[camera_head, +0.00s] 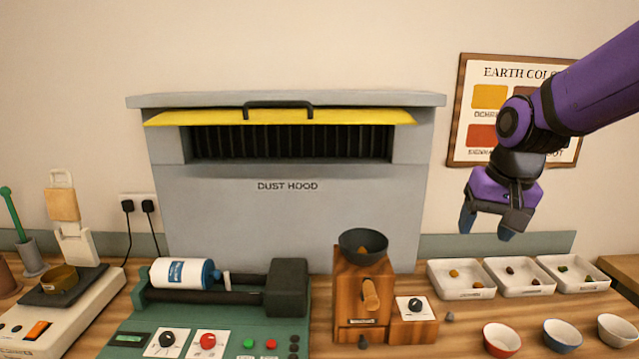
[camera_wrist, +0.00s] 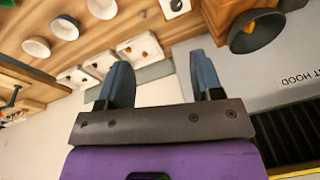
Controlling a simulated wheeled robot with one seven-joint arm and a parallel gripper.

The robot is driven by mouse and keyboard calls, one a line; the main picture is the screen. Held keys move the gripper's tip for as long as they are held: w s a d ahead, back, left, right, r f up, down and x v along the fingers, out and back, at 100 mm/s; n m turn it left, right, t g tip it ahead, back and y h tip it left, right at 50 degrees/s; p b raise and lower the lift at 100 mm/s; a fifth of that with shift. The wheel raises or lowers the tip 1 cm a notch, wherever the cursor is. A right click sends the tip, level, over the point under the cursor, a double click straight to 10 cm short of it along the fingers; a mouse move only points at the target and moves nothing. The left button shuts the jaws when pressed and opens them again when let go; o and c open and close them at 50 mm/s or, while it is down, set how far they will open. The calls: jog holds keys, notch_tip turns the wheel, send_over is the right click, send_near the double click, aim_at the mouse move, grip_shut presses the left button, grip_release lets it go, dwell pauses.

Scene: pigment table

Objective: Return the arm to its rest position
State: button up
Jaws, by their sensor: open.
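My gripper (camera_head: 487,222) is in the air at the right, above the white trays and in front of the wall. Its two blue fingers are apart with nothing between them. In the wrist view my gripper (camera_wrist: 160,80) also shows open and empty. My purple arm comes in from the upper right and hides part of the earth colours poster (camera_head: 478,140).
Below stand several white trays (camera_head: 462,293) with small lumps and several bowls (camera_head: 502,340). Left of them is a wooden grinder (camera_head: 345,300) with a dark hopper (camera_head: 363,240). A grey dust hood (camera_head: 300,220) stands behind a green roller machine (camera_head: 215,325).

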jog(key=s+d+r+n+t, duration=0.1)
jog(key=s+r, duration=0.1)
jog(key=s, duration=0.7)
jog(key=s+d+r+n+t, duration=0.1)
jog(key=s+r, duration=0.2)
jog(key=s, duration=0.6)
jog(key=shift+d+r+t+h, duration=0.25)
jog(key=shift+d+t+h, duration=0.05)
jog(key=shift+t+h, duration=0.1)
